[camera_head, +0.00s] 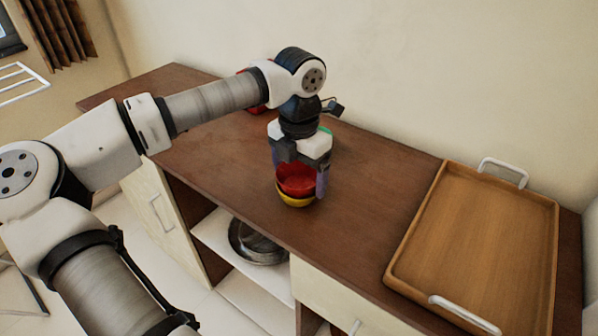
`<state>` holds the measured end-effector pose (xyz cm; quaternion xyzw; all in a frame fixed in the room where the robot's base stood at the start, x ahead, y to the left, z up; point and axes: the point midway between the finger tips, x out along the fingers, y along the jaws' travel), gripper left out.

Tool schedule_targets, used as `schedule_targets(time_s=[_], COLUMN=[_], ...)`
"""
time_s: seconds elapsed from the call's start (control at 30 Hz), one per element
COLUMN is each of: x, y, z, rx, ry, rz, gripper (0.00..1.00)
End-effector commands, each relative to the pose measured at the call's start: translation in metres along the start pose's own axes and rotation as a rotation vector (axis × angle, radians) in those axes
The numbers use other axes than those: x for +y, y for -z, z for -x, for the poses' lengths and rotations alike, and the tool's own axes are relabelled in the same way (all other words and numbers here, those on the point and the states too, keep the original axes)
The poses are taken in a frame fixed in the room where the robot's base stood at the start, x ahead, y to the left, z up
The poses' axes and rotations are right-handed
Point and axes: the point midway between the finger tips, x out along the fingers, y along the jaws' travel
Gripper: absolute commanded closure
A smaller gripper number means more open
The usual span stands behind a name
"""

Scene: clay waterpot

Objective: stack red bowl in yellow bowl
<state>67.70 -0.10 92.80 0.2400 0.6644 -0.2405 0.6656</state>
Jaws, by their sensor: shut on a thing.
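A red bowl (297,182) is between the fingers of my gripper (298,178), which points down and is shut on it. A yellow bowl (295,201) shows directly below the red bowl, near the front edge of the counter. The red bowl appears to be inside or just over the yellow one; I cannot tell whether it rests on it. The back of both bowls is hidden by the gripper.
The brown counter (225,150) is clear to the left. A wooden tray (475,250) with white handles lies at the right. A red thing (257,108) is partly hidden behind my arm, and a green thing (326,131) behind my gripper. A metal bowl (257,244) sits on the shelf below.

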Motion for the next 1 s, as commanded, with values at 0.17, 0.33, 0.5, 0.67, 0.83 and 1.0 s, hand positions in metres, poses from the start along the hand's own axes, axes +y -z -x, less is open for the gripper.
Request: schedule_targets(time_s=[0.17,0.33,0.5,0.67,0.83,1.0], x=[0.001,0.000,0.000,0.001,0.001,0.001], y=[0.000,0.000,0.000,0.000,-0.001,0.000], z=[-0.001,0.000,0.010,0.037,0.076,0.107], rx=[0.001,0.001,0.001,-0.002,-0.002,0.000], ry=[0.000,0.000,0.000,-0.005,-0.004,-0.002], rz=[0.001,0.001,0.001,0.002,0.003,0.002], gripper=[0.00,0.00,0.00,0.00,0.00,0.00])
